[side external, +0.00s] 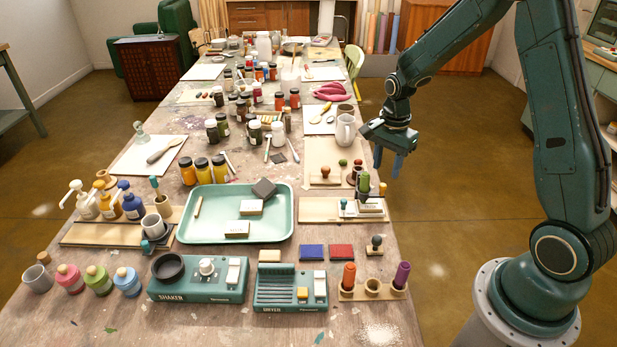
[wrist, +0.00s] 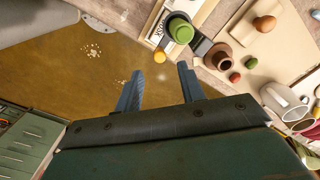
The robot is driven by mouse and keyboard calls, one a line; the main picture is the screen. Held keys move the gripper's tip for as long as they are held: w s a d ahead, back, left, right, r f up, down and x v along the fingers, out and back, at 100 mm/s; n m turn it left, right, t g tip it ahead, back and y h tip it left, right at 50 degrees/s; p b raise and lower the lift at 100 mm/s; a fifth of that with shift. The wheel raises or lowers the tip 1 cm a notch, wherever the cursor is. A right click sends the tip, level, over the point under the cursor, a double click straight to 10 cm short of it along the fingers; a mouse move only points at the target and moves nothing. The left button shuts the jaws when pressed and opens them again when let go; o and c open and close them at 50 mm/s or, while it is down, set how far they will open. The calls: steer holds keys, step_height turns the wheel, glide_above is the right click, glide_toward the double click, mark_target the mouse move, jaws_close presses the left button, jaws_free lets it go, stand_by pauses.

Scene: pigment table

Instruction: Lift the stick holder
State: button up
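My gripper (side external: 388,172) hangs in the air by the table's right edge, pointing down, its blue fingers apart with nothing between them. In the wrist view my gripper (wrist: 160,85) is open over bare floor. No thing is clearly marked as the stick holder. A wooden block (side external: 372,293) at the front right holds an orange stick (side external: 349,275) and a purple stick (side external: 401,275) upright, apart from my gripper. A green-topped cylinder (side external: 364,183) stands on a board nearer my gripper; it also shows in the wrist view (wrist: 180,29).
A mint tray (side external: 280,230) lies mid-table. A white mug (side external: 345,131) stands near the right edge; it also shows in the wrist view (wrist: 285,103). Shaker (side external: 200,284) and dryer (side external: 290,290) devices fill the front.

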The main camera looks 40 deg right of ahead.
mark_target(383, 186)
step_height(383, 186, up, 9)
steer(key=shift+r, duration=0.15)
stand_by(0.6)
steer(key=s+a+r+n+t, duration=0.3)
steer(key=s+a+r+n, duration=0.6)
steer(key=r, duration=0.1)
steer(key=s+a+r+n+t, duration=0.2)
steer(key=s+a+n, duration=0.3)
steer(key=s+n, duration=0.4)
steer(key=s, duration=0.2)
steer(key=shift+s+r+t, duration=0.15)
steer(key=shift+s+t, duration=0.15)
